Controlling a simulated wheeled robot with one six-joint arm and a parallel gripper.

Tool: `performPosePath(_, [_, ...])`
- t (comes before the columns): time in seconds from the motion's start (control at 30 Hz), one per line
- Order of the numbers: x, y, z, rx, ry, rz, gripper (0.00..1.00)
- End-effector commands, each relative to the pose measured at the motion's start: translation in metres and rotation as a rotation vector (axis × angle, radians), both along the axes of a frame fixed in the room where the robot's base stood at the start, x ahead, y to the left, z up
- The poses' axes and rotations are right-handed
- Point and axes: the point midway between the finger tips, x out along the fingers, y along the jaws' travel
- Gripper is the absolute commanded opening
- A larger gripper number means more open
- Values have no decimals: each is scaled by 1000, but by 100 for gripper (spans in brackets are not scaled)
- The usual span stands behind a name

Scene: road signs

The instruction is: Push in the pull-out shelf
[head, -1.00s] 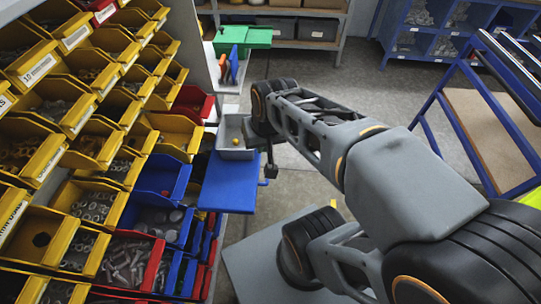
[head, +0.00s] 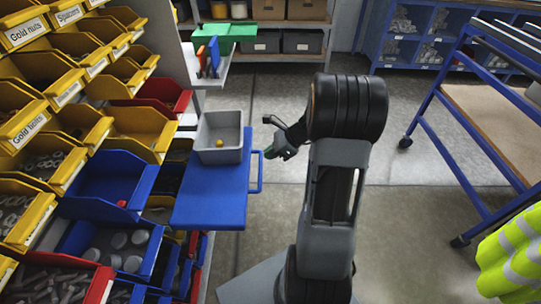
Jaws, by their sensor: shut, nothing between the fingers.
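The pull-out shelf (head: 208,196) is a flat blue board that sticks out from the rack of bins on the left. It has a blue bar handle (head: 258,174) on its right edge. A grey open box (head: 218,133) with a small yellow ball (head: 219,144) in it stands on the back part of the shelf. My gripper (head: 272,152) is dark and small in the head view, just right of the shelf by the far end of the handle. It is shut and empty. I cannot tell whether it touches the handle.
Yellow, red and blue bins (head: 113,184) of hardware fill the left side. A green tray (head: 224,32) sits on a shelf behind. A blue-framed cart (head: 446,120) and a yellow hi-vis vest (head: 510,255) are at right. The floor around my arm is clear.

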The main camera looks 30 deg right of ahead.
Motion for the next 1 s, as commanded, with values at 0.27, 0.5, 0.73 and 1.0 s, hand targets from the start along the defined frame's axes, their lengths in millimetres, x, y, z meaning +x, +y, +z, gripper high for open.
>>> performPosePath(0.27, [15,28,-33,-2,1,6,0])
performPosePath(0.5, [22,40,-46,-2,0,6,0])
performPosePath(0.73, [23,43,-48,-2,-1,5,0])
performPosePath(1.0, [23,43,-48,-3,-1,5,0])
